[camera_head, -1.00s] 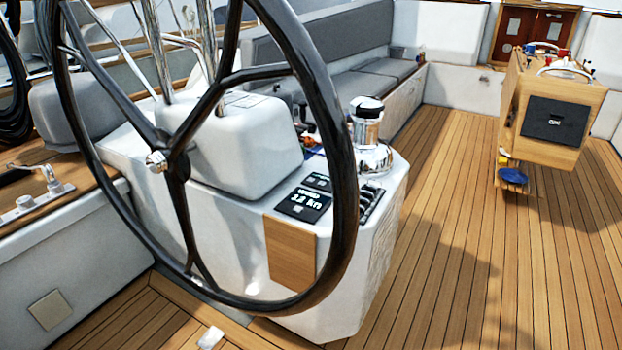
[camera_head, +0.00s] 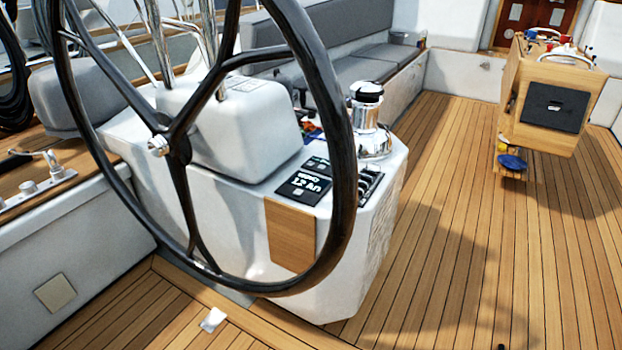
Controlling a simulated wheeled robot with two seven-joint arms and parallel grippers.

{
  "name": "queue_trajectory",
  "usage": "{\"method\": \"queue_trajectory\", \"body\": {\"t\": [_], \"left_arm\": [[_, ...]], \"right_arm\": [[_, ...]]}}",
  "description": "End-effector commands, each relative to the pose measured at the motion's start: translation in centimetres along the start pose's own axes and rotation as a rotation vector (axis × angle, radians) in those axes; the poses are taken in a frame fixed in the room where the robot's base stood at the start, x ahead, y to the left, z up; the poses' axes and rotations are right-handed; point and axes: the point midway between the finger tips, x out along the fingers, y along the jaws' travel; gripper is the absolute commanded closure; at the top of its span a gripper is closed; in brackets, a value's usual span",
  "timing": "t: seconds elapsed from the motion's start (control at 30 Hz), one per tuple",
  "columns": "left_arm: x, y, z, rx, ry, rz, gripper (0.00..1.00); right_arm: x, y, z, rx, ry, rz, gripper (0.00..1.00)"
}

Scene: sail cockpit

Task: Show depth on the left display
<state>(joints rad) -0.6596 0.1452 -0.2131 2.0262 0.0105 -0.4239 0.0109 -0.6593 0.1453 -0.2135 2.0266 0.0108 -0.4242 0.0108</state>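A black square display (camera_head: 303,187) with light characters lies on the sloped top of the white helm console (camera_head: 230,235), seen through the big black steering wheel (camera_head: 343,180). The characters are small and blurred, so I cannot tell what the display shows. A smaller dark panel (camera_head: 317,164) sits just behind it. A row of dark switches or buttons (camera_head: 370,187) lies to its right, partly hidden by the wheel rim. Neither of my grippers is in view.
A chrome winch (camera_head: 371,125) stands on the console behind the display. A wooden cockpit table (camera_head: 545,130) stands at the right. A small white object (camera_head: 212,319) lies on the floor in front of the console.

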Motion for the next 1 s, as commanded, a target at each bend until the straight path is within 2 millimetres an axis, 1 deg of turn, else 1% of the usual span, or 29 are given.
{"method": "queue_trajectory", "body": {"t": [0.03, 0.1, 1.0], "left_arm": [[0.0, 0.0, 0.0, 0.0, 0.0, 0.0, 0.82], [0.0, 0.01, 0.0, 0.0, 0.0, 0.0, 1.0], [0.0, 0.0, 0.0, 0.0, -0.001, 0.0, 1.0]], "right_arm": [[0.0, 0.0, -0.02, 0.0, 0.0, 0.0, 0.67], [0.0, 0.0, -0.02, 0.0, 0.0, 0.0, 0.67], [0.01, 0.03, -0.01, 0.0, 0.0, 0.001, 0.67]]}}
